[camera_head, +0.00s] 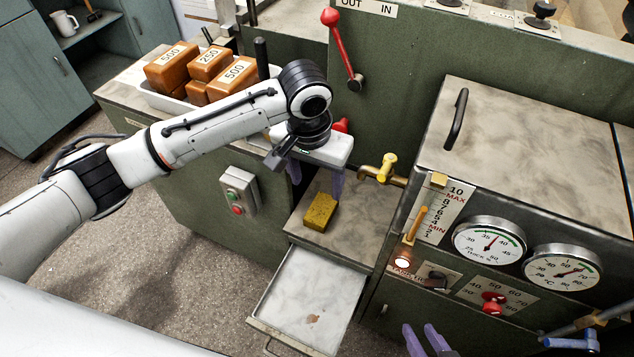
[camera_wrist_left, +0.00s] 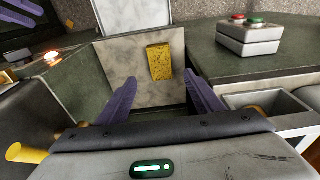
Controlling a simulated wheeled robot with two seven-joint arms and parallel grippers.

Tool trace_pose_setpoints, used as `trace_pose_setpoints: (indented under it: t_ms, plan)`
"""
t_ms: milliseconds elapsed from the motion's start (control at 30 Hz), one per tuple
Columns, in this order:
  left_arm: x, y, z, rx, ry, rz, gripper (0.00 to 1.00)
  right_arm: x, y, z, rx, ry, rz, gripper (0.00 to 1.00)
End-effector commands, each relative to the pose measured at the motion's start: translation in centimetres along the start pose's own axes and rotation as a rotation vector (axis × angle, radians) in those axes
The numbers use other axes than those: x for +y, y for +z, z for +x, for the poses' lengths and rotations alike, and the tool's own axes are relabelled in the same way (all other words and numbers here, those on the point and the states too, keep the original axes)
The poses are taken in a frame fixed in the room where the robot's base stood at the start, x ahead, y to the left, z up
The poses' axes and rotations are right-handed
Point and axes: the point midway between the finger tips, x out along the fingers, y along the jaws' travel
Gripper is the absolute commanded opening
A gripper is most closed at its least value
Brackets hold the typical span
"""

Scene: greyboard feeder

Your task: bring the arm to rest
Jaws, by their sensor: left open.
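My left arm reaches in from the left in the head view. Its left gripper (camera_head: 317,181) has two purple fingers held apart with nothing between them, above a recessed shelf. The fingers also show in the left wrist view (camera_wrist_left: 162,98). A yellow sponge (camera_head: 320,211) lies on the shelf below and beyond the fingertips, apart from them; it also shows in the left wrist view (camera_wrist_left: 159,62). My right gripper (camera_head: 419,338) shows at the bottom edge of the head view, its purple fingers apart and empty.
A white tray (camera_head: 172,104) of orange blocks stands behind my left arm. A brass tap (camera_head: 383,168) and a red-knobbed lever (camera_head: 342,50) are near the gripper. An open drawer (camera_head: 311,297) juts out below. A gauge cabinet (camera_head: 530,135) stands at right.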

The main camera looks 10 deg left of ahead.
Motion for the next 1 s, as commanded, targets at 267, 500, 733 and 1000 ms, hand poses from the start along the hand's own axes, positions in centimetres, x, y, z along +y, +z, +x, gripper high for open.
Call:
trace_pose_setpoints:
  t_ms: [267, 500, 733, 1000]
  plan:
    - [0.0, 0.0, 0.0, 0.0, 0.0, 0.0, 0.6, -0.1, -0.2, 0.1, 0.004, -0.001, 0.001, 0.27]
    - [0.5, 0.4, 0.4, 0.0, 0.012, 0.012, 0.6, -0.1, -0.2, 0.1, 0.004, -0.001, 0.002, 0.27]
    - [4.9, 4.2, 2.5, 0.031, 0.125, 0.116, 0.6, -0.1, -0.2, 0.1, 0.005, -0.002, 0.002, 0.27]
    - [8.1, 9.1, 3.6, 0.126, 0.251, 0.172, 0.6, -0.1, -0.2, 0.1, 0.005, -0.002, 0.002, 0.27]
